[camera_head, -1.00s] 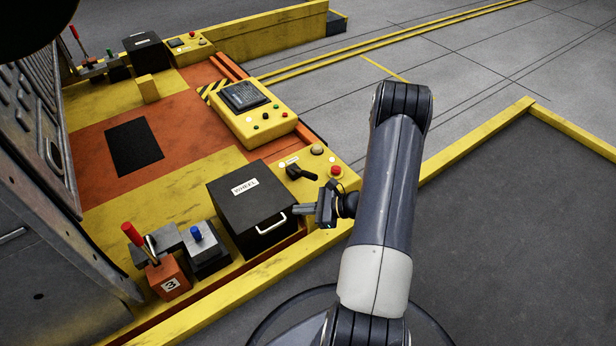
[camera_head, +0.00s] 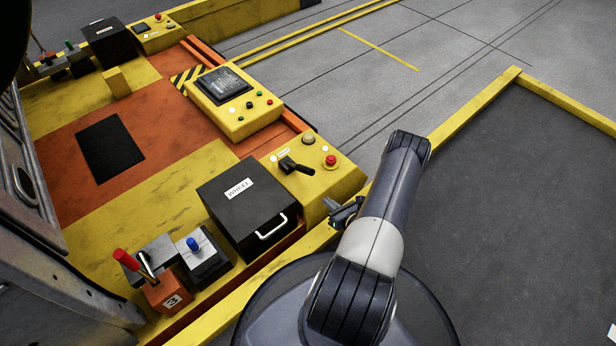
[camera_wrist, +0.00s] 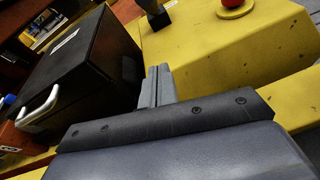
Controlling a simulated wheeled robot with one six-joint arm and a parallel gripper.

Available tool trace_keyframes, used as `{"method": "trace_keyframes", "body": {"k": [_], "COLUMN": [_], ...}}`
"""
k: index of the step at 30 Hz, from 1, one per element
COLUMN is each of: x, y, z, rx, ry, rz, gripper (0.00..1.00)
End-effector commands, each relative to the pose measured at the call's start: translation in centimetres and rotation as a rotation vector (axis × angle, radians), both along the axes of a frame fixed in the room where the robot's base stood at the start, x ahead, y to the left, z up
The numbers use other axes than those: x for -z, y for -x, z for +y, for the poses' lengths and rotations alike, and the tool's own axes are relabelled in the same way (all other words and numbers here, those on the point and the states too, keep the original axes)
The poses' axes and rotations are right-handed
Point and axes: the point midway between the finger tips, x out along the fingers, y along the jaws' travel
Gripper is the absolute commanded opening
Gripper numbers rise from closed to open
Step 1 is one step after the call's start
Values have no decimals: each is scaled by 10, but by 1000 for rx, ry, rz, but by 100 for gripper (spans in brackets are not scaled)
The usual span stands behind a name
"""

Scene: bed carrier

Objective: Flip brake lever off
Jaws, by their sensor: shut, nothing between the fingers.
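A black lever (camera_head: 296,166) sits on the yellow panel with its handle pointing right, beside a small white label too small to read. Its black base also shows at the top of the wrist view (camera_wrist: 158,16). A red-handled lever (camera_head: 127,261) stands on an orange block marked 3 at the lower left. I cannot tell from labels which lever is the brake. My gripper (camera_head: 333,206) is low by the panel's front edge, below and right of the black lever and apart from it. In the wrist view its fingers (camera_wrist: 158,76) are together and empty.
A black WHEEL box (camera_head: 235,200) with a white handle stands left of my gripper. A red button (camera_head: 330,161) and a round pale button (camera_head: 308,139) are near the black lever. A blue-topped switch (camera_head: 193,244) is left of the box. Grey floor (camera_head: 520,170) lies open at right.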

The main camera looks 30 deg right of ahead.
Motion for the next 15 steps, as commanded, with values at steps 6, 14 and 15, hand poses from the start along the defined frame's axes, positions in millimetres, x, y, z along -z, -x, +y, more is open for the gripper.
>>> {"method": "trace_keyframes", "body": {"k": [6, 14, 15], "x": [0, 5, 6], "y": [0, -11, -17], "z": [0, 1, 2], "rx": [0, -3, -5], "ry": [0, 3, 4], "rz": [0, -2, -2], "gripper": [0, 0, 0]}}
